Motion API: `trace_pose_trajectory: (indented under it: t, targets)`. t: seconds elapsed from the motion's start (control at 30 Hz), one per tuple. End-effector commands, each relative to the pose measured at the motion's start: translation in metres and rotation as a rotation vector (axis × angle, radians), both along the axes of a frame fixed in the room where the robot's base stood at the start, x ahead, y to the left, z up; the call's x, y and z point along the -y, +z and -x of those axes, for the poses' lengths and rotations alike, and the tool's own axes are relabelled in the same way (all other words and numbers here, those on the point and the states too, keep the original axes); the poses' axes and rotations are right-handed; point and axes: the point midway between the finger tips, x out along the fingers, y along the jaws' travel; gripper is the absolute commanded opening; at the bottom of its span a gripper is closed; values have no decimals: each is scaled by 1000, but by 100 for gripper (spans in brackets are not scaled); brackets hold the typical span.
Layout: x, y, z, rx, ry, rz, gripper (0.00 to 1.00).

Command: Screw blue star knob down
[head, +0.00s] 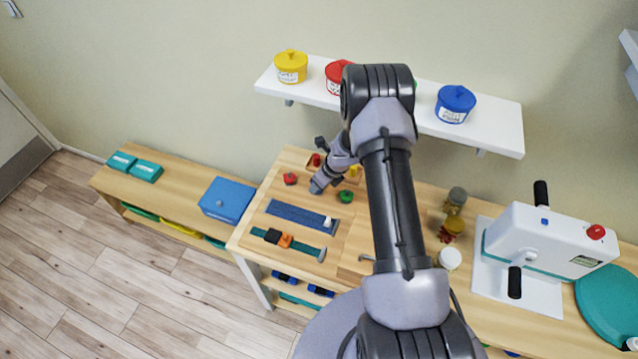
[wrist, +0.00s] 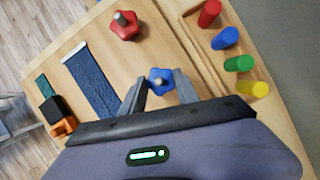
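The blue star knob (wrist: 160,81) sits on the wooden board in the wrist view, with a grey stud at its centre. My gripper (wrist: 161,76) is over it, one finger on each side. The fingers look apart, with a narrow gap to the knob; I see no clear grip. In the head view my gripper (head: 318,187) points down at the board and hides the blue knob. A red star knob (wrist: 124,25) on its stud stands nearby; it also shows in the head view (head: 290,178). A green star knob (head: 346,196) is right of my gripper.
A tray holds red (wrist: 209,13), blue (wrist: 225,38), green (wrist: 239,63) and yellow (wrist: 254,89) pegs behind the knobs. A blue strap (wrist: 92,80) lies left. A white machine (head: 548,240) stands right on the table. A shelf (head: 490,125) with jars hangs above.

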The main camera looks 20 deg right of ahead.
Motion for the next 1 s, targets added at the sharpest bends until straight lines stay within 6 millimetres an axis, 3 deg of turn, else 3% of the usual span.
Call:
trace_pose_trajectory:
  t: [0.07, 0.47, 1.0]
  targets:
    - [0, 0, 0, 0, 0, 0, 0]
    - [-1, -3, 0, 1, -86, 0, 0]
    - [-4, -3, 0, 1, -561, 0, 0]
